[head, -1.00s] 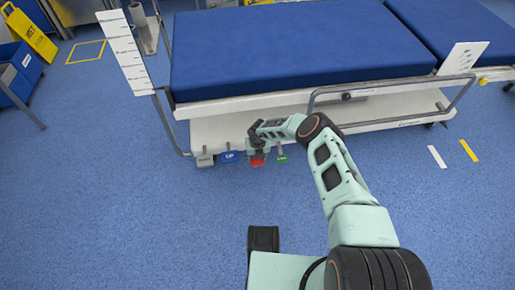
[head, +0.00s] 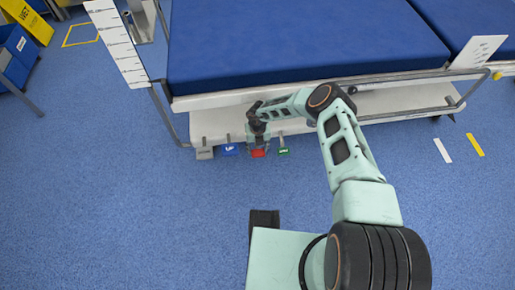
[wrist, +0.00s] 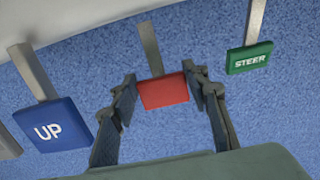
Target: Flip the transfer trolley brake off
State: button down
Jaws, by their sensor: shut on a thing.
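The transfer trolley with its blue mattress (head: 300,45) stands in front of me. Along its lower edge is a row of pedals. The red pedal (head: 258,153) hangs between the blue UP pedal (head: 229,150) and the green STEER pedal (head: 283,151). The head view shows my gripper (head: 257,136) down at the red pedal. In the wrist view my gripper (wrist: 159,76) has one finger on each side of the red pedal (wrist: 163,93), shut on it near its metal stem. Any lettering on the red pedal cannot be read.
A grey pedal (head: 204,153) is at the left end of the row. A metal side rail (head: 415,113) runs above the trolley's white base at the right. A yellow wet-floor sign (head: 27,20) and blue bins (head: 16,57) are at far left. The near floor is clear.

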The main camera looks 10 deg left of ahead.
aim_at(258, 150)
jog(key=c, duration=1.2)
grip_release()
jog(key=shift+w+a+r, duration=0.1)
jog(key=shift+w+r, duration=0.05)
jog(key=shift+r, duration=0.1)
jog(key=shift+o, duration=0.6)
jog(key=shift+f, duration=0.1)
jog(key=shift+s+r, duration=0.15)
jog(key=shift+r, duration=1.75)
jog(key=shift+s+r, duration=0.15)
jog(key=shift+r, duration=1.7)
